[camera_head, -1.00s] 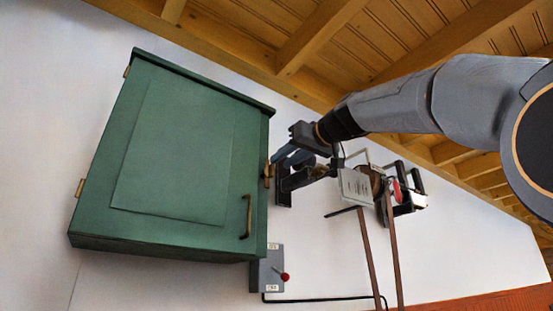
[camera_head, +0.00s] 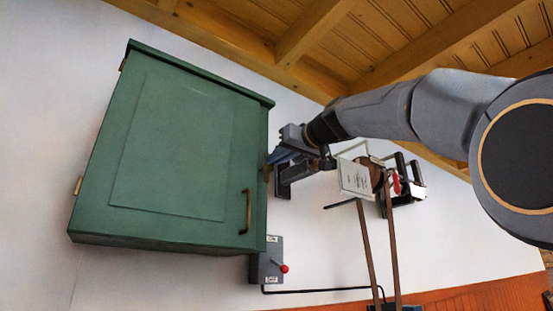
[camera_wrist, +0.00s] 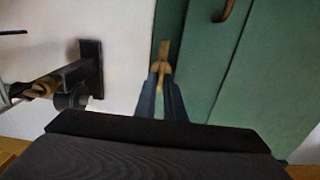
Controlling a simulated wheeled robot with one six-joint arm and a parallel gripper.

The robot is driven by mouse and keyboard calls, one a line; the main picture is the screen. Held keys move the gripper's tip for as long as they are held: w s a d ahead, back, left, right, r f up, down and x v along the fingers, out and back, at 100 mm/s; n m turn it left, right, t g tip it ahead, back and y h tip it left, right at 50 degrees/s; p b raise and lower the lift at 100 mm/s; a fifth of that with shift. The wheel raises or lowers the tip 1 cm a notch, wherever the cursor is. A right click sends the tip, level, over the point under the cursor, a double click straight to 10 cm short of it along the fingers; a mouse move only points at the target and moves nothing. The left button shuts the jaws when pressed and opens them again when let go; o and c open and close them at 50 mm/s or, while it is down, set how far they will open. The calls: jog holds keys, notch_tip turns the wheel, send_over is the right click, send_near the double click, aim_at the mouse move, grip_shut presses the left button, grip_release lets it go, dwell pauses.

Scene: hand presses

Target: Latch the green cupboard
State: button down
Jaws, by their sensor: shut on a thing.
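The green cupboard (camera_head: 175,150) hangs on the white wall, its door shut flat in its frame as far as I can see. It also shows in the wrist view (camera_wrist: 215,70). A brass handle (camera_head: 247,212) is on the door's lower right. A small brass latch (camera_wrist: 164,56) sits at the door's edge in the wrist view. My gripper (camera_head: 270,162) is at the cupboard's right edge. In the wrist view its fingertips (camera_wrist: 161,70) are closed together on the latch, which stands roughly upright in that picture. The fingers hide part of the latch.
A dark wall bracket (camera_wrist: 88,68) stands close to the left of my fingers in the wrist view. Below the cupboard is a grey switch box (camera_head: 267,262) with a red-knobbed lever. A press-like device with a white plate (camera_head: 355,177) is right of my gripper.

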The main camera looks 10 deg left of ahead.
jog(key=shift+m, duration=0.3)
jog(key=shift+w+d+f+m+p, duration=0.15)
jog(key=shift+m+p, duration=0.6)
jog(key=shift+m, duration=2.15)
jog(key=shift+w+d+f+m+p, duration=0.15)
jog(key=shift+m+p, duration=0.65)
jog(key=shift+m, duration=2.1)
jog(key=shift+w+d+f+m+p, duration=0.15)
jog(key=shift+m+p, duration=0.6)
jog(key=shift+m, duration=2.15)
jog(key=shift+a+f, duration=0.1)
jog(key=c, duration=1.8)
grip_release()
jog(key=shift+c, duration=0.2)
jog(key=b+v, duration=0.4)
jog(key=v, duration=0.4)
jog(key=shift+f, duration=0.1)
